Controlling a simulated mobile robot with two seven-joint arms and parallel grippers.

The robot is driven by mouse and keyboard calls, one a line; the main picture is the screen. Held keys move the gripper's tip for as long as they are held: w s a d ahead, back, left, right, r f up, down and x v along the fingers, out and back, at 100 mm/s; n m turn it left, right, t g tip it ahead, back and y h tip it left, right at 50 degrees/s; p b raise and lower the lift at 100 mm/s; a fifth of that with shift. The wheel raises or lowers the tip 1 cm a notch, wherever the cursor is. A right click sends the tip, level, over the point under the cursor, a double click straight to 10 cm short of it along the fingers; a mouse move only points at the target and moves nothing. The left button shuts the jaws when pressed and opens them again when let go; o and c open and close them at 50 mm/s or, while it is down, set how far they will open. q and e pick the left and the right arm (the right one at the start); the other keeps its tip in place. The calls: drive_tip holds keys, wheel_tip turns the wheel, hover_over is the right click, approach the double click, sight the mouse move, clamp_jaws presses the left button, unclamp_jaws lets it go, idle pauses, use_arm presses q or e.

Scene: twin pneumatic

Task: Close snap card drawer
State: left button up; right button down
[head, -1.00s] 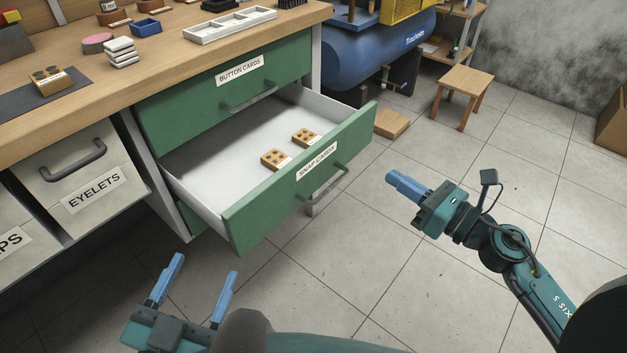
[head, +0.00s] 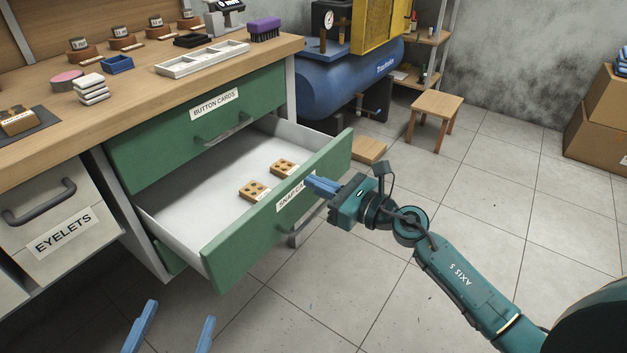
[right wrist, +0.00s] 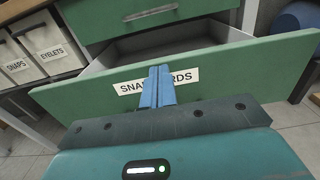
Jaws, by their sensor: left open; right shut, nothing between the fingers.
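The green snap card drawer (head: 232,252) is pulled out below the closed button cards drawer (head: 170,140). Two tan snap cards, one nearer (head: 254,190) and one farther (head: 284,167), lie inside it. My right gripper (head: 312,183) is shut and empty at the drawer front, its fingertips over the label; contact is unclear. In the right wrist view the shut blue fingers (right wrist: 158,88) cover the middle of the label on the drawer front (right wrist: 225,72). My left gripper (head: 172,328) is open and empty, low in front of the bench.
The wooden workbench (head: 130,92) carries a divided white tray (head: 203,58) and small parts. An eyelets bin (head: 45,215) is left of the drawers. A blue compressor tank (head: 340,82) and a stool (head: 435,108) stand behind right. Floor in front is clear.

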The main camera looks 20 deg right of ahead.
drive_tip(key=shift+w+a, duration=0.4)
drive_tip(key=shift+w, duration=0.1)
